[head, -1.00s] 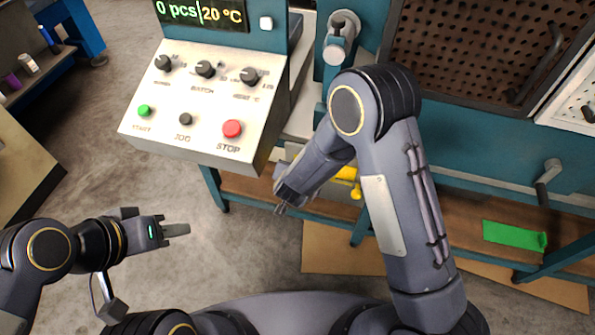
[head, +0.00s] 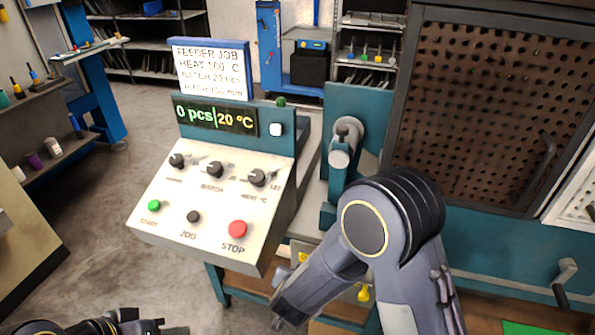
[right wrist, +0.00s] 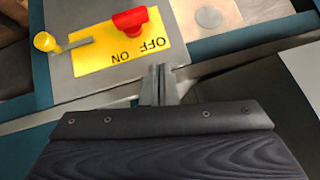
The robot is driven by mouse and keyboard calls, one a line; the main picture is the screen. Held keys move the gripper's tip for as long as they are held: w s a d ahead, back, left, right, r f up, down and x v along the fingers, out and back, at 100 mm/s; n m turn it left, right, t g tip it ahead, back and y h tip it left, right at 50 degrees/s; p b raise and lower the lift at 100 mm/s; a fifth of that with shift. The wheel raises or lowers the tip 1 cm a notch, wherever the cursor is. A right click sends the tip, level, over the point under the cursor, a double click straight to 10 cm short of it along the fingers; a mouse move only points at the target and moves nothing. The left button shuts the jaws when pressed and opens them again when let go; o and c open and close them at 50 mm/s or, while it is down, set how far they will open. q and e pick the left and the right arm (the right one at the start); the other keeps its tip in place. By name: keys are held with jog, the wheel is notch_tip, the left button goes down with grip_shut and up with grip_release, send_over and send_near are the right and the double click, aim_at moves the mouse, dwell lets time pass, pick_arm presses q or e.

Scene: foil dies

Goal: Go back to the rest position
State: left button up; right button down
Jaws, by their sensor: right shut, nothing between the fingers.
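My right gripper (right wrist: 160,70) is shut and empty in the right wrist view, its fingertips just below a yellow ON/OFF plate (right wrist: 88,52). I cannot tell whether they touch anything. In the head view my right arm bends down in front of the machine, and its gripper end (head: 278,318) is low, below the control panel (head: 215,200). My left gripper (head: 172,329) only just shows at the bottom edge of the head view. Its jaw state is unclear.
The plate carries a red switch (right wrist: 130,22); a yellow knob (right wrist: 45,42) is beside it. A perforated guard (head: 490,100) stands right of a crank (head: 345,140). A job sign (head: 211,68) tops the panel. Open floor (head: 110,245) lies left.

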jog(key=s+d+r+n+g+y+p, duration=0.1)
jog(key=d+r+y, duration=0.2)
jog(key=r, duration=0.7)
jog(key=s+d+r+y+p, duration=0.2)
jog(key=d+r+y, duration=0.2)
jog(key=r, duration=0.6)
jog(key=s+d+r+n+g+h+p, duration=0.1)
jog(key=s+d+r, duration=0.1)
jog(key=s+d, duration=0.4)
jog(key=s+d+r+g+h+p, duration=0.1)
jog(key=s+d+r, duration=0.2)
jog(key=s, duration=1.1)
jog(key=d, duration=0.3)
jog(key=shift+s+d+r+n+g+p, duration=0.15)
jog(key=shift+s+d+n+g+p, duration=0.15)
jog(key=shift+s+d+n+p, duration=0.1)
jog(key=shift+s, duration=0.1)
